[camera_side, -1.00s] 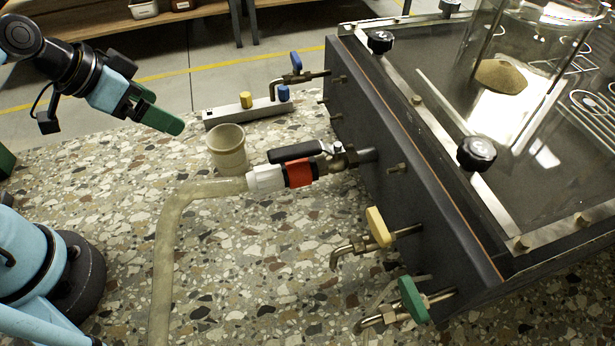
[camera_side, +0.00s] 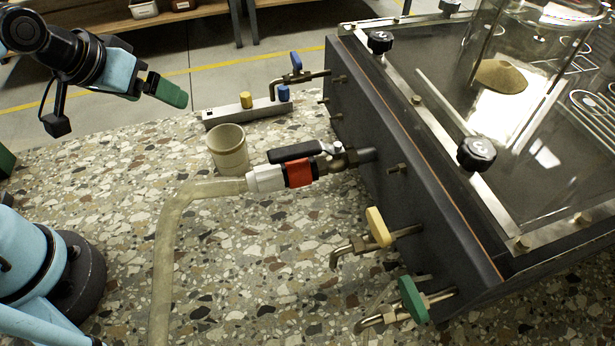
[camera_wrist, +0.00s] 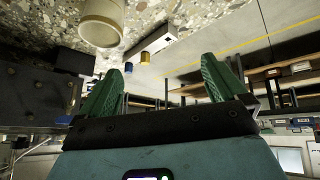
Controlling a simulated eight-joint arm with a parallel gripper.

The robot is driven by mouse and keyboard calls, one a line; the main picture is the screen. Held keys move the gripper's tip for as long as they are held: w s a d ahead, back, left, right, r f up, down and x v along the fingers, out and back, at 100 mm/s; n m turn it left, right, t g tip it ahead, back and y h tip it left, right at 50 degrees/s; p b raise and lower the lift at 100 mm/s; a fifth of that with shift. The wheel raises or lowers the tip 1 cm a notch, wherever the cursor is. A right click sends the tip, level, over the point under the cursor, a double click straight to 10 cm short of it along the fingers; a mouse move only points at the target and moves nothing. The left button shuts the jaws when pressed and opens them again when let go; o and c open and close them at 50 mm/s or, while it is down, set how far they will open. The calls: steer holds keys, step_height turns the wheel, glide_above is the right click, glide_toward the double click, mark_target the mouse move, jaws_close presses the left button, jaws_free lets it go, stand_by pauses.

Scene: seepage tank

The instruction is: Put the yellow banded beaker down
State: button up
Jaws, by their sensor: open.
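A cream beaker (camera_side: 228,152) stands upright on the speckled terrazzo surface, left of the grey tank and just behind the hose fitting. I cannot make out a clear yellow band on it. It also shows at the top left of the wrist view (camera_wrist: 102,22), outside the jaws. My gripper (camera_side: 165,90) has green fingers and is up and to the left of the beaker, apart from it. In the wrist view its fingers (camera_wrist: 162,82) are spread wide with nothing between them.
A pale rail (camera_side: 222,114) with a yellow and a blue cap lies behind the beaker. A hose (camera_side: 168,235) runs in front to a black-handled valve (camera_side: 295,152) on the tank (camera_side: 430,190). Blue, yellow and green taps stick out from the tank.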

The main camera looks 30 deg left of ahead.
mark_target(226, 146)
steer(key=d+f+n+g+h, duration=0.1)
steer(key=d+n+g+h, duration=0.15)
steer(key=n, duration=1.05)
steer(key=d+n+g+h, duration=0.1)
steer(key=d+n, duration=0.2)
steer(key=n, duration=0.9)
steer(key=shift+n, duration=0.3)
steer(key=shift+w+x, duration=0.15)
steer(key=shift+x, duration=2.95)
steer(key=shift+w+x, duration=0.2)
steer(key=shift+x, duration=2.9)
steer(key=shift+r, duration=0.15)
steer(key=c, duration=1.1)
steer(key=shift+r, duration=0.15)
